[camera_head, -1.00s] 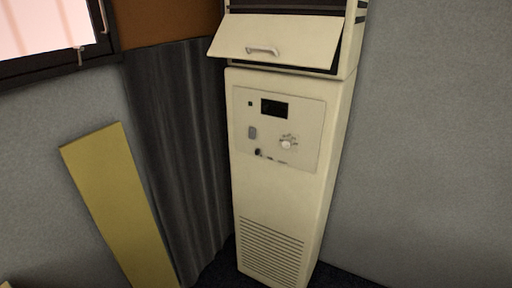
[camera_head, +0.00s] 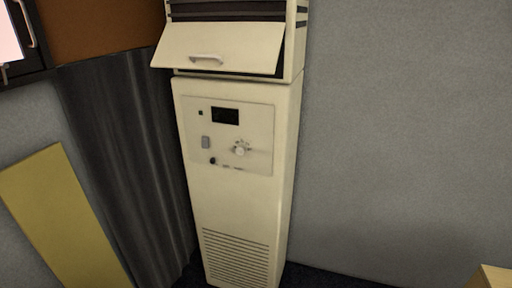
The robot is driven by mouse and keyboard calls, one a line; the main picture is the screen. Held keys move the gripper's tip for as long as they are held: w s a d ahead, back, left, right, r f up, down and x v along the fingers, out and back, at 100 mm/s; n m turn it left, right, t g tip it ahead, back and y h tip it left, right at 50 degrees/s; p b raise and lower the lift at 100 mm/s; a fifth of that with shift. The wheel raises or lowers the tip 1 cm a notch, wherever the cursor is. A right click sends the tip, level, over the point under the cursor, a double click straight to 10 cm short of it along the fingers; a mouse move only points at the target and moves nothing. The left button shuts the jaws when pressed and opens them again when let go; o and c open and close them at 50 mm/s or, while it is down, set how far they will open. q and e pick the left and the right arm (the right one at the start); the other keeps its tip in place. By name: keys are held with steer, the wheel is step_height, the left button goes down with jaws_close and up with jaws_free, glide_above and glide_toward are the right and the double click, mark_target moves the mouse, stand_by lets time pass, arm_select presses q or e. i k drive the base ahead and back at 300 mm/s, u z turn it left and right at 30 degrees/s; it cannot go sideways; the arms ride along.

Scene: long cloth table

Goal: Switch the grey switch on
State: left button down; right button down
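The grey switch (camera_head: 206,142) is a small upright rectangle at the left of the control panel (camera_head: 258,150). The panel is on the front of a tall cream cabinet (camera_head: 240,205). A dark display (camera_head: 225,116) is above and right of the switch, and a round pale knob (camera_head: 240,149) is to its right. The switch is too small to tell its position. Neither of my grippers shows in the head view.
A tilted flap with a handle (camera_head: 206,58) juts out above the panel. Dark corrugated sheeting (camera_head: 120,150) and a leaning yellow board (camera_head: 62,215) stand left. A grey wall (camera_head: 400,130) is right. A wooden corner (camera_head: 495,277) shows at bottom right.

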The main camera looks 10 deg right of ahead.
mark_target(204, 140)
steer(key=z, duration=0.55)
steer(key=i, duration=0.7)
steer(key=u, duration=1.8)
